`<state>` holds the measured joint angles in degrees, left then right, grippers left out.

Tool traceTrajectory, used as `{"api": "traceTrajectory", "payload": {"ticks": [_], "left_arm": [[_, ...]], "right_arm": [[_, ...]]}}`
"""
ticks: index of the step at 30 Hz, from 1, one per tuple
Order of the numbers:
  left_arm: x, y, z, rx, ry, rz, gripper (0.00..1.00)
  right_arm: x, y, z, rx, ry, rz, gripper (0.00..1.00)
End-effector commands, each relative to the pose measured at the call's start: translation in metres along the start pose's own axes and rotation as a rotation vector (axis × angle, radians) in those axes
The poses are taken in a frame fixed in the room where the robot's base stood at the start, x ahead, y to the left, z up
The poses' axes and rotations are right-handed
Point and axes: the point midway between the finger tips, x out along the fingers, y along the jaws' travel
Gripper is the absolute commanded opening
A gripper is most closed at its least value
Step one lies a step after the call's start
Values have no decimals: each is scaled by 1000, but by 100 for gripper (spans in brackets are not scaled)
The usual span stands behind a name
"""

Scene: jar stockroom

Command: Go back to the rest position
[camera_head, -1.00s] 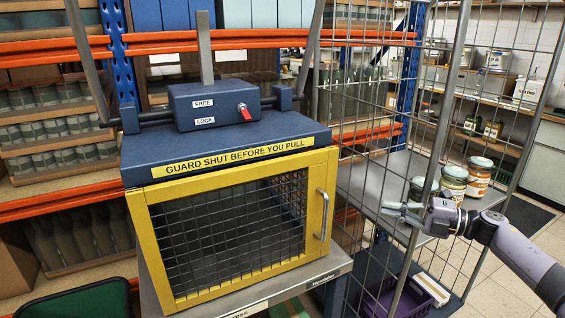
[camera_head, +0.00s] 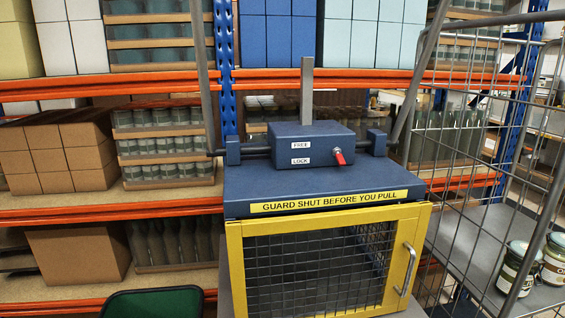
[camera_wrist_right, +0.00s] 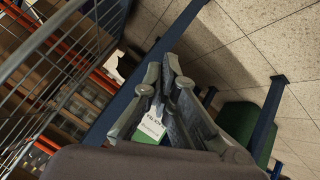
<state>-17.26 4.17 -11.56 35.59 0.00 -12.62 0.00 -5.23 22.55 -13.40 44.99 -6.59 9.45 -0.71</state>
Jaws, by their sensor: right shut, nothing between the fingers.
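My right gripper (camera_wrist_right: 163,75) shows only in the right wrist view, with its fingers together and nothing between them. It is above the tiled floor (camera_wrist_right: 245,55), apart from the things around it. In the head view neither of my arms shows, and my left gripper is not in view.
A blue press (camera_head: 310,150) with a red lever (camera_head: 339,156) stands ahead, its yellow mesh guard (camera_head: 234,270) shut. A wire cage trolley (camera_head: 520,130) with jars (camera_head: 517,268) is at right. Orange-beamed shelves (camera_head: 60,214) fill the back. A green-topped stool (camera_wrist_right: 240,120) stands near the right gripper.

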Motion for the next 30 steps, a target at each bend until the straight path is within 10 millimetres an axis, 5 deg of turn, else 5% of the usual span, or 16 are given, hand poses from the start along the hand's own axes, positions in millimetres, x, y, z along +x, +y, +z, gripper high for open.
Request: {"api": "traceTrajectory", "payload": {"ticks": [1,9,15,20,30], "left_arm": [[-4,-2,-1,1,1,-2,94],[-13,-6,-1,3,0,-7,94],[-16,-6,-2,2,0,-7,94],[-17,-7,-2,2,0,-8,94],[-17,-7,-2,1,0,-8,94]], "right_arm": [[-10,-35,23,48,-72,-35,0],[-83,-197,120,238,-429,-199,0],[-136,-274,154,316,-603,-285,0],[-153,-296,162,337,-655,-311,0],[-154,-297,162,337,-656,-312,0]]}}
